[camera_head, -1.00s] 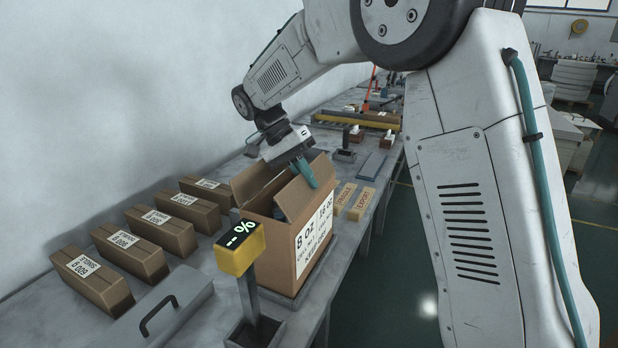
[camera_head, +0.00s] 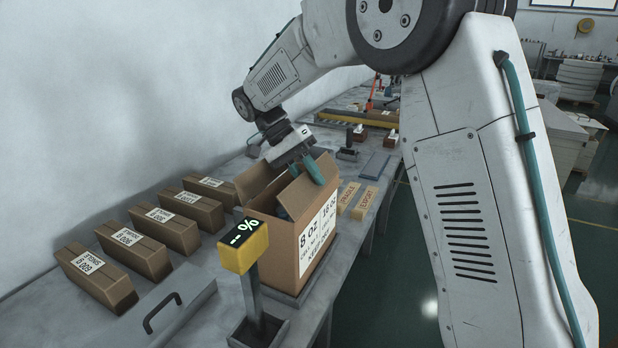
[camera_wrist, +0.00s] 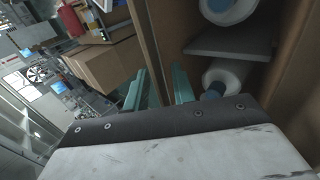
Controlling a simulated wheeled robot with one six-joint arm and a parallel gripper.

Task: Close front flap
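An open cardboard carton (camera_head: 312,232) with a printed label on its side stands on the bench in the head view. Its front flap (camera_head: 298,197) stands up, and another flap (camera_head: 257,180) is raised at the left. My gripper (camera_head: 305,172) is over the carton's top at the front flap, its teal fingers pointing down. In the wrist view the fingers (camera_wrist: 158,88) are apart, with a cardboard edge (camera_wrist: 147,40) between or just beyond them. Whether they touch it is unclear. White rolled items (camera_wrist: 225,75) lie inside the carton.
Several closed, labelled boxes (camera_head: 152,245) stand in a row to the left. A yellow percent display (camera_head: 243,248) on a post stands close in front of the carton. A grey lid with a handle (camera_head: 165,310) lies at the near left. Two labelled blocks (camera_head: 364,203) lie to the right.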

